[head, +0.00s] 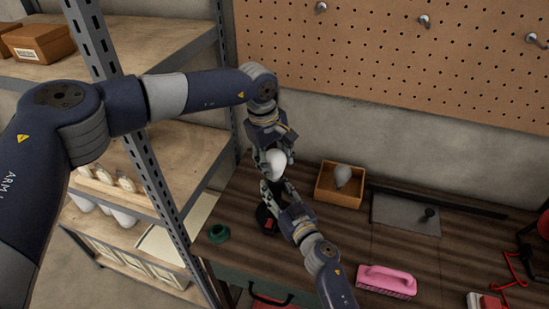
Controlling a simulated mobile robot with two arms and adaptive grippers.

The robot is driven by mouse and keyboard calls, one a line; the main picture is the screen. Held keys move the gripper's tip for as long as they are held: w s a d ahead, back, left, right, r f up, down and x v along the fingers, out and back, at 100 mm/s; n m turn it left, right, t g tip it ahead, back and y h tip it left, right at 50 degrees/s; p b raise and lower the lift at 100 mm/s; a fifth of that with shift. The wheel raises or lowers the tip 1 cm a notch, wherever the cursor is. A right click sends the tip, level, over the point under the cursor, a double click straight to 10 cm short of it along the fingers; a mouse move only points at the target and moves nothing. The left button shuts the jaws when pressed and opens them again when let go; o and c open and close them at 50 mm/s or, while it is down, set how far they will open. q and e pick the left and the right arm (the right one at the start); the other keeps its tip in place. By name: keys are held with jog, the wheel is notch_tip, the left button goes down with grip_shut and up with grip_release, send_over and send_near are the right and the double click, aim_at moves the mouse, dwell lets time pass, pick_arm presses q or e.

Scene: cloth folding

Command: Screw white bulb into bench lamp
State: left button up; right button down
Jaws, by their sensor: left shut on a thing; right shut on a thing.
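The white bulb (276,161) is at the back left of the bench, with its rounded part showing between my two grippers. My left gripper (273,152) comes down from above and is shut on the bulb. Below it stands the dark bench lamp (264,214), with a small red part at its base. My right gripper (272,190) reaches in from the lower right and is shut around the lamp's upper part, just under the bulb. The lamp's socket and the bulb's threaded end are hidden, so I cannot tell whether they touch.
A wooden box (325,197) holding a greyish bulb (342,176) stands right of the lamp. A grey plate (393,216), pink brush (386,282) and red cable (511,268) lie further right. A green ring (218,233) lies left. A metal shelf upright (150,165) stands close by.

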pick_arm(q)
jog(key=shift+f, duration=0.4)
jog(key=m, duration=0.4)
jog(key=shift+g+h, duration=0.3)
jog(key=shift+g, duration=0.1)
jog(key=m, duration=0.4)
jog(key=shift+w+g, duration=0.1)
jog(key=shift+g, duration=0.2)
jog(key=m+g, duration=0.1)
jog(key=m, duration=0.4)
jog(key=o, duration=1.1)
jog(key=shift+c, duration=0.2)
